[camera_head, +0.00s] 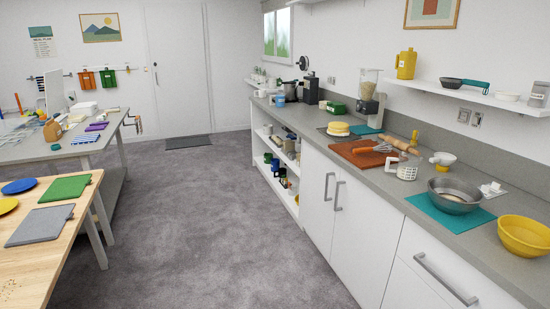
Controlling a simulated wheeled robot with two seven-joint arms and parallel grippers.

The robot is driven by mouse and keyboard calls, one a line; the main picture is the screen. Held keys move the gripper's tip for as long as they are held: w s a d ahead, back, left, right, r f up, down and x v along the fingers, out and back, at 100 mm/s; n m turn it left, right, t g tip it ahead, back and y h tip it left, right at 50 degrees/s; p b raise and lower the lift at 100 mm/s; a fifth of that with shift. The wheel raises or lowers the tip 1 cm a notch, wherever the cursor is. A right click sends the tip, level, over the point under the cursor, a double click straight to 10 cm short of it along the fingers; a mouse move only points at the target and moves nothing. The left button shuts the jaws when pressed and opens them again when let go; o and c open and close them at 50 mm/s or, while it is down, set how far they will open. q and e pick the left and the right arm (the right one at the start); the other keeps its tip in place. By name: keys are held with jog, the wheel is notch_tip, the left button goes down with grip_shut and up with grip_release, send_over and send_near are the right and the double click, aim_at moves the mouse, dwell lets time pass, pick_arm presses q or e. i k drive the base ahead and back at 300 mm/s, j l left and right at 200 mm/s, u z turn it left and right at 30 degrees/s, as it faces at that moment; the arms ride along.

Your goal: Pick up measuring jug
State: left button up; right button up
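A yellow jug-like container (406,63) with a handle on its left stands upright on the white wall shelf at the upper right; it may be the measuring jug, but I cannot make out any scale on it. A white handled vessel (407,170) with dark marks on its side stands on the grey right-hand counter, near its front edge; I cannot tell if it is a jug. Neither of my grippers shows in the head view.
The counter (481,176) also holds a grey bowl (455,194) on a teal mat, a yellow bowl (525,235), an orange board (362,152) and a blender (369,97). A wooden table (30,266) stands at left. The carpet (215,220) between is clear.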

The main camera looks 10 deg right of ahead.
aim_at(407, 170)
jog(key=i+z, duration=0.2)
jog(key=i, duration=0.4)
jog(key=i+z, duration=0.2)
jog(key=i, duration=0.4)
jog(key=i+j+z, duration=0.25)
jog(key=i, duration=0.35)
jog(key=i+j+z, duration=0.15)
jog(key=i+z, duration=0.35)
jog(key=i+j+z, duration=0.95)
jog(key=i, duration=0.05)
